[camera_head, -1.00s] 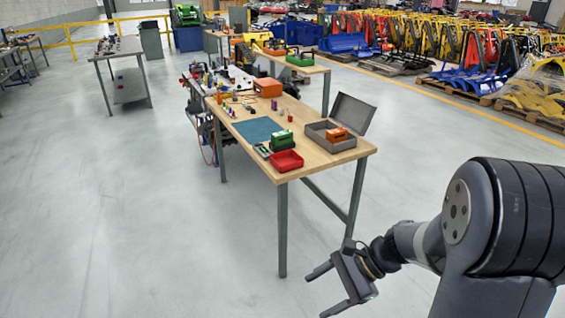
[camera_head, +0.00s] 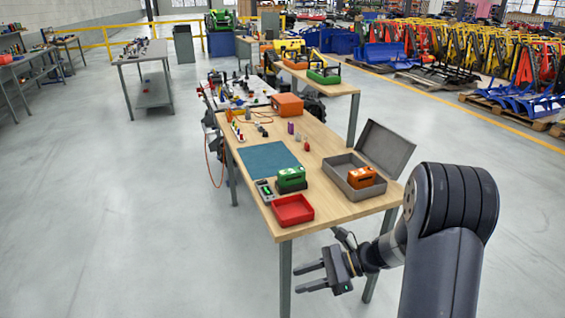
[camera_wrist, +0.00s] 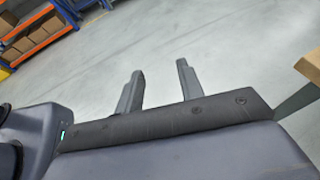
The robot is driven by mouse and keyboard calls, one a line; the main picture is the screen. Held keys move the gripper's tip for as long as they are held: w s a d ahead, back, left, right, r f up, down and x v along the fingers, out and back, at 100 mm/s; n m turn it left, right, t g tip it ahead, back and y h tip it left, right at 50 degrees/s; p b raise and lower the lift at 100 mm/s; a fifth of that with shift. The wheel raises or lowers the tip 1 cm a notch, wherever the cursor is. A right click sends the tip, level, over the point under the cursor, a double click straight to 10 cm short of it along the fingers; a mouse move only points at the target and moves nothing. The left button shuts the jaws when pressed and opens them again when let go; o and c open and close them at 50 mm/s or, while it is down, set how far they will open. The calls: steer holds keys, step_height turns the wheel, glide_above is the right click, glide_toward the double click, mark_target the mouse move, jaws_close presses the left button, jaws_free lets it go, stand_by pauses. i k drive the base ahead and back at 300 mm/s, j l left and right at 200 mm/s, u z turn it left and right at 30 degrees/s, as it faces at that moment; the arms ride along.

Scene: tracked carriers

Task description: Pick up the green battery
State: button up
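The green battery (camera_head: 291,179) stands on the wooden table (camera_head: 335,210), behind a red tray (camera_head: 293,210) and in front of a blue-green mat (camera_head: 268,160). My gripper (camera_head: 309,276) is open and empty. It is below the tabletop height, in front of the table's near edge. The battery does not show in the wrist view.
An orange battery (camera_head: 362,177) sits in a grey open-lidded box (camera_head: 340,172) on the right. A small device (camera_head: 265,190) lies left of the green battery. An orange box (camera_head: 287,105) stands farther back. Floor left of the table is clear.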

mark_target(294, 175)
steer(key=i+l+u, duration=0.3)
steer(key=i+l, duration=0.45)
steer(key=i, duration=0.25)
steer(key=i+l+u, duration=0.3)
steer(key=i+l, duration=0.6)
steer(key=l, duration=0.1)
